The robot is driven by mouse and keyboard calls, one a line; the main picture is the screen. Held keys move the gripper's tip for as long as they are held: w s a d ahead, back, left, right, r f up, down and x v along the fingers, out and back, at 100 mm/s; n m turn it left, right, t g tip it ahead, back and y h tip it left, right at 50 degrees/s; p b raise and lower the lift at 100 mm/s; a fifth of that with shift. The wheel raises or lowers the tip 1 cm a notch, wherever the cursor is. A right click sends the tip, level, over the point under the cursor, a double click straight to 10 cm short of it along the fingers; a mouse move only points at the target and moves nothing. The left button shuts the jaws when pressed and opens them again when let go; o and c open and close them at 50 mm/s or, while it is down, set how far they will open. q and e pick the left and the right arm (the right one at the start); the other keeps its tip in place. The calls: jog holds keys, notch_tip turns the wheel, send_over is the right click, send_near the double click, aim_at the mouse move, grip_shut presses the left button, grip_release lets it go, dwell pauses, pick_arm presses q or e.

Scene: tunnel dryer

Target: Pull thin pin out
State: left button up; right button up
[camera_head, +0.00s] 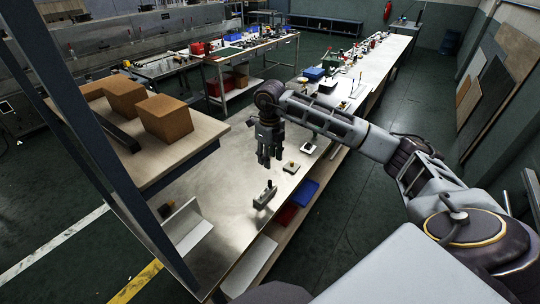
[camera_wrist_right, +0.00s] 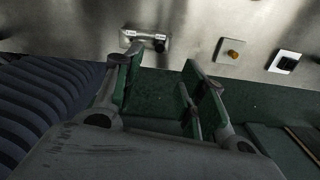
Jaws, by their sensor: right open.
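A small grey metal fixture (camera_head: 265,196) with a dark upright part stands on the steel table (camera_head: 225,200). It also shows in the right wrist view (camera_wrist_right: 150,42), lying beyond the fingers, with a rod-like piece along it. I cannot make out for sure which part is the thin pin. My right gripper (camera_head: 268,160) hangs above the table, behind the fixture and apart from it. In the right wrist view its fingers (camera_wrist_right: 160,78) are spread with nothing between them. My left gripper is not in view.
A light plate with a brass peg (camera_head: 291,167) and another small plate with a dark centre (camera_head: 308,147) sit nearby. Brown boxes (camera_head: 163,118) stand on a raised shelf at left. Blue and red bins (camera_head: 305,192) are below the table edge. Bare table lies left of the fixture.

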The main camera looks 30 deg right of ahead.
aim_at(270, 181)
jog(key=shift+f+p, duration=1.05)
jog(key=shift+f, duration=5.7)
grip_shut()
